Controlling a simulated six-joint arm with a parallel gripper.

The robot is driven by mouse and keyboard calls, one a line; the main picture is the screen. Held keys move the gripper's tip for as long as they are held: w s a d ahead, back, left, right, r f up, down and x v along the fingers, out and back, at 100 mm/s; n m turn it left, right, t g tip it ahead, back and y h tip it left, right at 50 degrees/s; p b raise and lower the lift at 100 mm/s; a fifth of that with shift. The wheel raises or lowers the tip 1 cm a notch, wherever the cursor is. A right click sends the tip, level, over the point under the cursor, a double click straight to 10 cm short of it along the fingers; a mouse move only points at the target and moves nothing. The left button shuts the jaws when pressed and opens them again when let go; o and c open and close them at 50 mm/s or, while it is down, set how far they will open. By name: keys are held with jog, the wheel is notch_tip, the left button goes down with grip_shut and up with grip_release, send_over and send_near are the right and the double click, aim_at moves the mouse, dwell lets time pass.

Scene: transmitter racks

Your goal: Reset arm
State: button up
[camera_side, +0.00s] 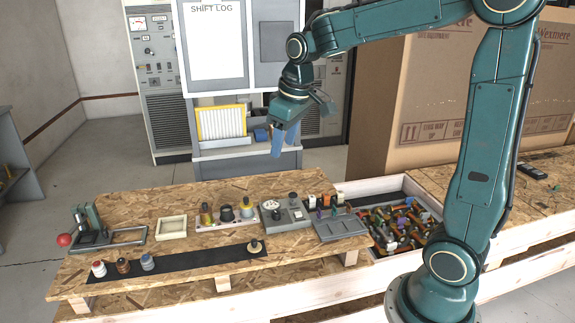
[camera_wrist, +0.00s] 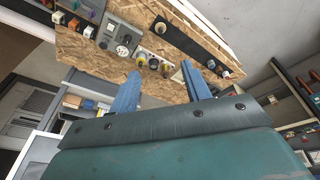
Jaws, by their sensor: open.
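My gripper (camera_side: 284,140) hangs in the air above the far edge of the wooden work table (camera_side: 180,282), well clear of everything on it. Its blue fingers point down in the side view. In the wrist view my gripper (camera_wrist: 162,84) has its two blue fingers spread apart with nothing between them. My teal arm reaches from the right side of the side view, bent at the elbow. The table and its parts appear tilted in the upper part of the wrist view.
A black strip (camera_side: 180,262) holds several small knobs. A lever press (camera_side: 88,226), cream tray (camera_side: 171,227), white plate with knobs (camera_side: 226,225), grey box (camera_side: 287,215) and bin of colourful parts (camera_side: 400,228) line the table. Cardboard boxes (camera_side: 425,90) and grey cabinets (camera_side: 163,80) stand behind.

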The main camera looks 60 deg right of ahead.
jog(key=s+a+t, duration=0.1)
jog(key=s+a, duration=0.3)
jog(key=s, duration=0.5)
jog(key=s+a+t, duration=0.1)
jog(key=s+a, duration=0.3)
jog(key=s, duration=0.6)
jog(key=shift+s+r+t+y, duration=0.15)
jog(key=shift+t+y, duration=0.15)
